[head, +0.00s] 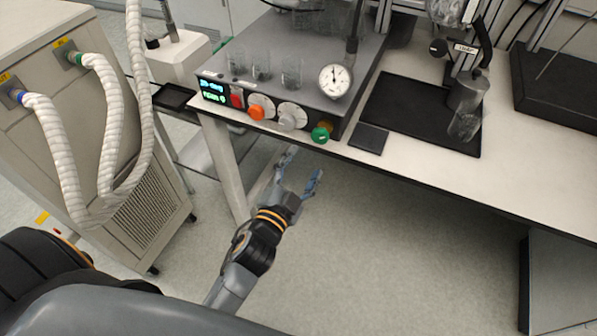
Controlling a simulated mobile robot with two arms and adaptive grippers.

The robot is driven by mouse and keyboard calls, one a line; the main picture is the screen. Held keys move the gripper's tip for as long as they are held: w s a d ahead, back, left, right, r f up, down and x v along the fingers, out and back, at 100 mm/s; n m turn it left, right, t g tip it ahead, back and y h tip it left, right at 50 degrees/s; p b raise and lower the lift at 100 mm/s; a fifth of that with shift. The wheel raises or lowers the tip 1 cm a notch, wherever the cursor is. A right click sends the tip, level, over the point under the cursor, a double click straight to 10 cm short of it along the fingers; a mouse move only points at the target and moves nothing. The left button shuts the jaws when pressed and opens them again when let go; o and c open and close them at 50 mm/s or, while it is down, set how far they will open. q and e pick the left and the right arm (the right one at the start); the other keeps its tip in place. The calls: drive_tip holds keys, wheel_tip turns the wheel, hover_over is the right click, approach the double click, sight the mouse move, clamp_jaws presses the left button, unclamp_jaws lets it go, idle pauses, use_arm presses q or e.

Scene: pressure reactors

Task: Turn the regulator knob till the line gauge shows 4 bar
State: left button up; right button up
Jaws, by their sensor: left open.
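A round white line gauge (335,80) stands at the right front of a grey reactor unit on the bench; its dial is too small to read. The unit's front panel has an orange knob (257,110), a grey knob (290,119) and a green knob (320,134) at the right end. I cannot tell from labels which one is the regulator knob. My left gripper (303,163) is open and empty, in front of and below the panel, just short of the green knob and apart from it. My right gripper is not in view.
A small dark pad (369,138) and a black tray (405,108) lie to the right. A cabinet with white hoses (112,130) stands left. The floor before the bench is clear.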

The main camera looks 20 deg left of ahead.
use_arm(q)
drive_tip(key=shift+s, duration=1.1)
drive_tip(key=s+f+n+g, duration=0.1)
drive_tip(key=s+f+g, duration=0.2)
drive_tip(key=f, duration=0.9)
drive_tip(key=s+f+n+g, duration=0.1)
drive_tip(key=s+f+g, duration=0.25)
drive_tip(key=f, duration=0.75)
drive_tip(key=s+f+n+g, duration=0.15)
drive_tip(key=s+f, duration=0.25)
drive_tip(key=f, duration=0.8)
drive_tip(key=s+a+f+n+g, duration=0.1)
drive_tip(key=s+a+f+g, duration=0.1)
drive_tip(key=s+f, duration=0.4)
drive_tip(key=s+a+f+n+g, duration=0.1)
drive_tip(key=s+f+g, duration=0.3)
drive_tip(key=s, duration=0.8)
drive_tip(key=s+a+f+n+g, duration=0.1)
drive_tip(key=s+a+f+g, duration=0.2)
drive_tip(key=s+f, duration=0.5)
drive_tip(key=shift+s+f+y, duration=0.25)
drive_tip(key=shift+s+y, duration=0.05)
drive_tip(key=shift+s, duration=0.7)
